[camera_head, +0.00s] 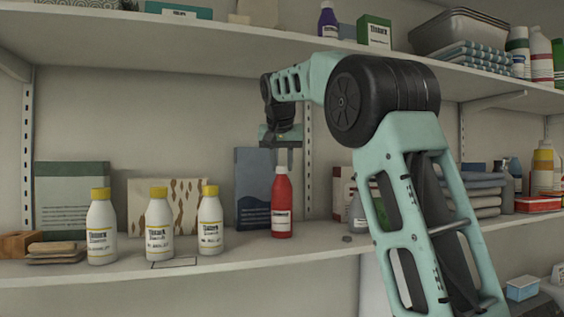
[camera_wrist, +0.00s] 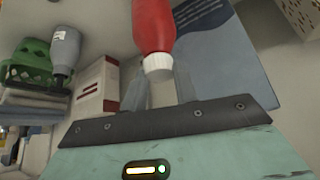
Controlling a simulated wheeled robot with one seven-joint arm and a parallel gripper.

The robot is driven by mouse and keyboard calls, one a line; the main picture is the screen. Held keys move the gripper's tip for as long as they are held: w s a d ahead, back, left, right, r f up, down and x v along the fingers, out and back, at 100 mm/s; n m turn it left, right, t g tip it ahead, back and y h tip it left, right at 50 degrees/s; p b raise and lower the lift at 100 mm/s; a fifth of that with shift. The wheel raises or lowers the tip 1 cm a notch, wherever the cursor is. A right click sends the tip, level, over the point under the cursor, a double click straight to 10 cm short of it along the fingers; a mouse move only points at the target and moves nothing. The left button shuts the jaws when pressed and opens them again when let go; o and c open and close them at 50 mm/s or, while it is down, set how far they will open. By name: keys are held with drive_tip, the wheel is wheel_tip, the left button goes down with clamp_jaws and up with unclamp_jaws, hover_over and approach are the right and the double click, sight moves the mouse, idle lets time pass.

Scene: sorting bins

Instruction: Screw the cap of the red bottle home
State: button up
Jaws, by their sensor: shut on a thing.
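The red bottle (camera_head: 281,206) stands upright on the middle shelf, with a white label and a white cap (camera_head: 281,169). My gripper (camera_head: 282,160) reaches down over it from above, its fingers at the cap. In the wrist view the red bottle (camera_wrist: 153,25) shows upside down, with the white cap (camera_wrist: 157,64) between the two fingers. My gripper is shut on the cap. The fingers partly cover the cap's sides, and I cannot tell how far down on the neck it sits.
A blue-grey box (camera_head: 254,187) stands close behind the red bottle. Three white bottles with yellow caps, the nearest one (camera_head: 210,222), stand to the left. The upper shelf (camera_head: 200,41) overhangs.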

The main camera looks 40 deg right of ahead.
drive_tip(key=shift+w+a+m+g+h, duration=0.1)
drive_tip(key=shift+m+g+h, duration=0.5)
drive_tip(key=shift+m, duration=0.8)
drive_tip(key=shift+c, duration=0.2)
drive_tip(key=m, duration=0.1)
drive_tip(key=m+g, duration=0.1)
drive_tip(key=shift+w+m+g, duration=0.2)
drive_tip(key=shift+m+g, duration=0.1)
drive_tip(key=shift+m, duration=0.1)
drive_tip(key=shift+m+g+h, duration=0.3)
drive_tip(key=shift+m+g, duration=0.3)
drive_tip(key=shift+m, duration=0.3)
drive_tip(key=m+g, duration=0.1)
drive_tip(key=m, duration=0.2)
drive_tip(key=shift+w+g, duration=0.15)
drive_tip(key=shift+g, duration=0.15)
drive_tip(key=shift+m+g, duration=0.5)
drive_tip(key=shift+m, duration=0.3)
